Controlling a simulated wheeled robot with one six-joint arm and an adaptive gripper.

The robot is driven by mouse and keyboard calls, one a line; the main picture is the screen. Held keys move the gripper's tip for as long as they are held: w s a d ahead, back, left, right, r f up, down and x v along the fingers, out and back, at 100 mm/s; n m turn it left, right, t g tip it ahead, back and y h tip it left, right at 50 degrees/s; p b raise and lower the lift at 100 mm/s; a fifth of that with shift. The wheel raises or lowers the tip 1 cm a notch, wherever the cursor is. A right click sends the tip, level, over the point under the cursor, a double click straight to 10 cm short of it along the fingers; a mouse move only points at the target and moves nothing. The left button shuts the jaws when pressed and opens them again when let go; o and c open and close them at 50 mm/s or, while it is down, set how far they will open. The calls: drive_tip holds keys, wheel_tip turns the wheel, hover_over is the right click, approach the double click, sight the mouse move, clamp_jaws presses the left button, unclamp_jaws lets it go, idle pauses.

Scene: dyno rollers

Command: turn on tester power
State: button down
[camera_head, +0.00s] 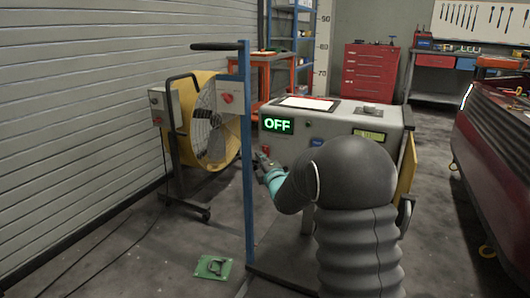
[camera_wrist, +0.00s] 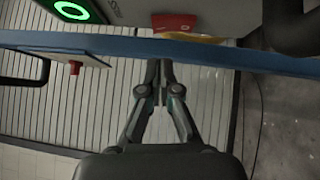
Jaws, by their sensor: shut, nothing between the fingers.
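The tester is a grey cabinet (camera_head: 330,126) in the middle of the head view, with a lit green display (camera_head: 277,125) reading OFF. Part of that display shows as a green ring (camera_wrist: 72,10) at the top left of the wrist view. A small red part (camera_head: 265,150) shows on the cabinet front, near my gripper (camera_head: 262,165). In the wrist view a red and yellow part (camera_wrist: 178,24) lies beyond the fingertips, partly hidden by a blue bar. My gripper (camera_wrist: 160,85) is shut and empty, apart from that part. My arm hides much of the cabinet front.
A blue post (camera_head: 247,190) stands close left of my gripper; it crosses the wrist view as a blue bar (camera_wrist: 230,53). A grey box (camera_head: 229,97) with a red knob is on it. A yellow fan (camera_head: 203,120) stands behind left. A red car (camera_head: 495,150) is at right.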

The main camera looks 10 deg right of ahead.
sight(262, 147)
drive_tip(key=shift+w+d+r, duration=0.25)
drive_tip(key=shift+w+d, duration=0.8)
drive_tip(key=shift+w, duration=0.1)
